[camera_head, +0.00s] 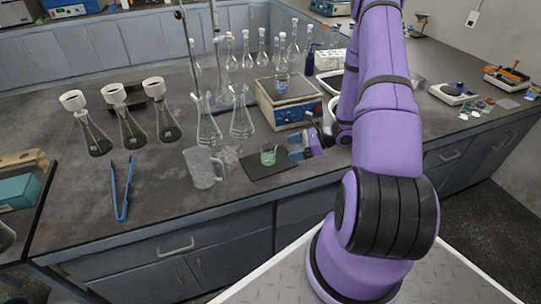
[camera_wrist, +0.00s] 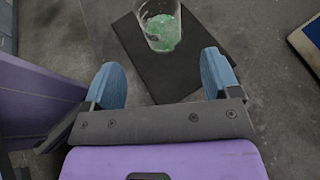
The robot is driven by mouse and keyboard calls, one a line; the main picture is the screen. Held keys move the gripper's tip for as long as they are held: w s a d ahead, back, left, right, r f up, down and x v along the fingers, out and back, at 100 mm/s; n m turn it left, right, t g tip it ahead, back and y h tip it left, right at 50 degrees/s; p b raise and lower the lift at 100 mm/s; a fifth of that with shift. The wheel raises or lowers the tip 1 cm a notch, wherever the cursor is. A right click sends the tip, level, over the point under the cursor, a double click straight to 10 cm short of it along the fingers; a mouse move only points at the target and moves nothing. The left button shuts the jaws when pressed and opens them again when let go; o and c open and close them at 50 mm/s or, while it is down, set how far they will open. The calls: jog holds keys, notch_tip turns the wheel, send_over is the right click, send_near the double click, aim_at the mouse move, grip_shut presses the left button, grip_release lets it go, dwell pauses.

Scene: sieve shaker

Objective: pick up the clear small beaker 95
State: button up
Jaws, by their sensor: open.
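The clear small beaker (camera_head: 268,155) holds green material and stands upright on a dark mat (camera_head: 256,171) near the front edge of the bench. In the wrist view the beaker (camera_wrist: 160,27) is at the top centre, partly cut off by the frame's edge. My gripper (camera_head: 296,147) is just right of the beaker in the head view, at about its height. In the wrist view its two blue fingers (camera_wrist: 163,80) are spread apart and empty, with the beaker beyond their tips and between their lines. No contact shows.
A glass mug (camera_head: 203,168) stands left of the mat, and Erlenmeyer flasks (camera_head: 241,122) stand behind it. A blue-and-tan stirrer device (camera_head: 288,103) is behind the beaker. Blue tongs (camera_head: 122,190) lie at the left.

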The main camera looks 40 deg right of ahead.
aim_at(271, 155)
jog(key=x, duration=0.9)
jog(key=shift+d+f, duration=0.1)
jog(key=shift+c, duration=0.4)
jog(key=c, duration=1)
